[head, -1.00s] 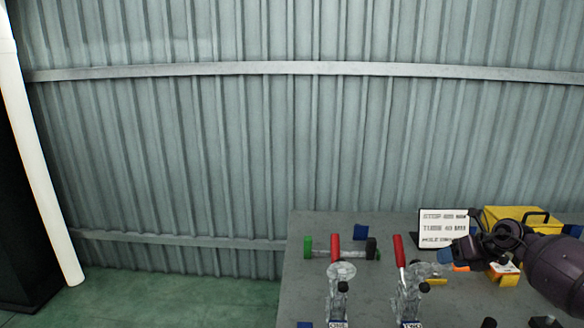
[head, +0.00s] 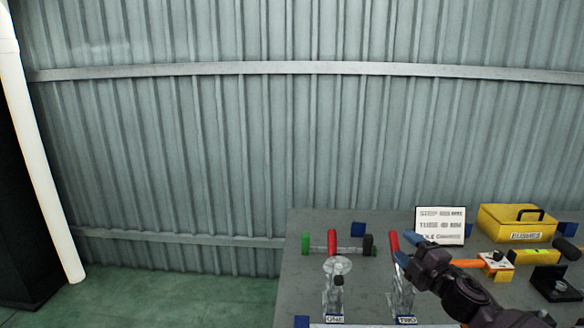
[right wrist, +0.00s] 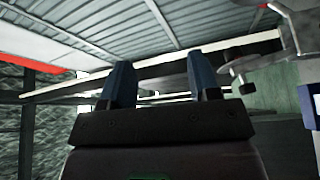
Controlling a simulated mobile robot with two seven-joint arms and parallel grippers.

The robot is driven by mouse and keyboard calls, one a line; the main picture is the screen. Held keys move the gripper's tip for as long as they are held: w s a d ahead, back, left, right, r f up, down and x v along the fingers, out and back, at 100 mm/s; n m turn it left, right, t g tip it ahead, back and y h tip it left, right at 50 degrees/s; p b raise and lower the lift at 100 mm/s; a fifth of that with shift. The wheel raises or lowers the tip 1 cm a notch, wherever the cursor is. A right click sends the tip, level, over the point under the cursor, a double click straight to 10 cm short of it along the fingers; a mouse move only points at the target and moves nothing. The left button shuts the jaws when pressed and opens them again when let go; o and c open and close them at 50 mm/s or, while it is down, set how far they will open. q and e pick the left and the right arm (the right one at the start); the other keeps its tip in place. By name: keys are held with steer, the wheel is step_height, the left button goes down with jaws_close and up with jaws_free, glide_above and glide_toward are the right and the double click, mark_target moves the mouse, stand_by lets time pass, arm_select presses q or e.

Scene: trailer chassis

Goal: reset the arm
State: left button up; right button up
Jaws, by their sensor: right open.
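My right gripper (head: 409,249) reaches in from the lower right in the head view, over the grey table (head: 300,285). Its blue-tipped fingers are apart with nothing between them. It covers part of the right-hand clamp (head: 401,303), which has a red handle and a label; I cannot tell whether they touch. In the right wrist view the two fingers (right wrist: 163,85) stand apart and empty, with a metal clamp part (right wrist: 260,62) to their right. My left gripper is not in view.
Another clamp (head: 334,290) with a red handle stands to the left, near a green-and-black-ended gauge (head: 356,251). Behind are a white sign (head: 440,225) and a yellow box (head: 518,224). An orange-handled tool (head: 468,263), a yellow level (head: 535,259) and a black case (head: 555,284) lie right.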

steer(key=s+f+m+g+h, duration=0.2)
steer(key=s+f+m, duration=0.4)
steer(key=s+f, duration=0.3)
steer(key=s+f+m+g+h, duration=0.2)
steer(key=s+f+m, duration=0.5)
steer(key=s, duration=0.8)
steer(key=s+f+m+g+h, duration=0.2)
steer(key=s+f+m+h, duration=0.2)
steer(key=s+f, duration=0.6)
steer(key=shift+s+d+f+m, duration=0.3)
steer(key=shift+s+f+m, duration=0.1)
steer(key=shift+s+m, duration=0.7)
steer(key=shift+w, duration=0.2)
steer(key=shift+c, duration=1.1)
steer(key=shift+s, duration=0.1)
steer(key=shift+c, duration=0.2)
